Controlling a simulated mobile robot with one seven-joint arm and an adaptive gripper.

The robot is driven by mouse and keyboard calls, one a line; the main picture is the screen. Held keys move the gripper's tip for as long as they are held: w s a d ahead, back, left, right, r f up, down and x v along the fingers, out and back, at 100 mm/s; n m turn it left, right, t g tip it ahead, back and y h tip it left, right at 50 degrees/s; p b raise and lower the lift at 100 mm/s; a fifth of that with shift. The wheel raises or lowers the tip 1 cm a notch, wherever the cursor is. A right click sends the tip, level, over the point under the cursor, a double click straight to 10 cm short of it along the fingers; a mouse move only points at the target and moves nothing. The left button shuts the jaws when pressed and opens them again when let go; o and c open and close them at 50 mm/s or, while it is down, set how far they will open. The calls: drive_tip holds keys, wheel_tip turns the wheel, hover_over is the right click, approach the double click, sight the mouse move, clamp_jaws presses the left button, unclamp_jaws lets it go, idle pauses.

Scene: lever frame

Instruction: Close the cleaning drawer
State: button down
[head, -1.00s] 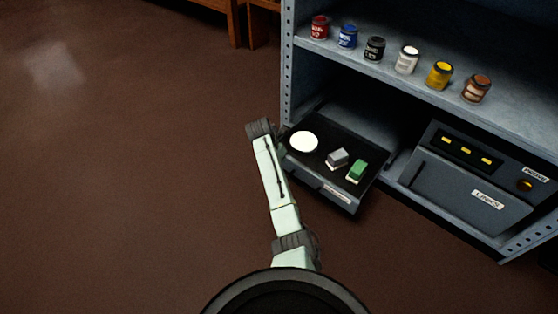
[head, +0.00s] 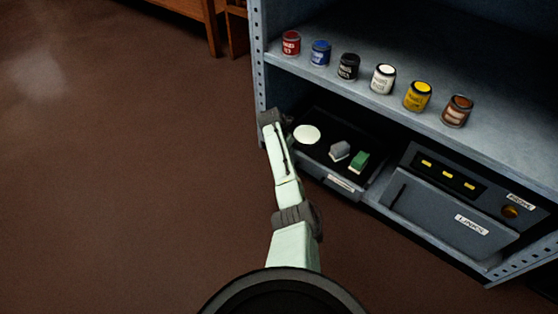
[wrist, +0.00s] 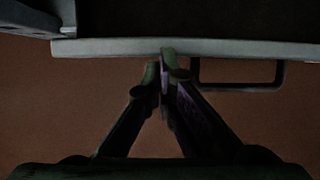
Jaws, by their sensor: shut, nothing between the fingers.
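The cleaning drawer (head: 311,172) is the dark low drawer at the lower left of the shelf unit in the head view. Its front appears to stick out a little past the shelf edge. It holds a white round thing (head: 307,134), a grey block (head: 340,150) and a green-and-white block (head: 359,161). In the wrist view, the drawer's pale front rim (wrist: 110,48) runs across the top, with the dark handle loop (wrist: 240,87) to the right. My gripper (wrist: 165,68) is shut and empty, its tips at the rim, left of the handle. In the head view its fingertips are hidden.
A closed grey unit (head: 435,213) with a white label sits right of the drawer. Several paint cans (head: 383,79) stand in a row on the shelf (head: 440,118) above. The brown floor (head: 120,200) to the left is clear. Wooden furniture (head: 165,18) stands at the back.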

drive_tip(key=w+b, duration=0.1)
drive_tip(key=w+d, duration=0.1)
drive_tip(key=w+d+b, duration=0.1)
drive_tip(key=shift+w+d+f+b, duration=0.1)
drive_tip(key=shift+d+f+b, duration=0.1)
drive_tip(key=shift+f+b, duration=0.1)
drive_tip(key=shift+w+d+r+b, duration=0.2)
drive_tip(key=shift+w+d+b, duration=0.15)
drive_tip(key=shift+w, duration=0.15)
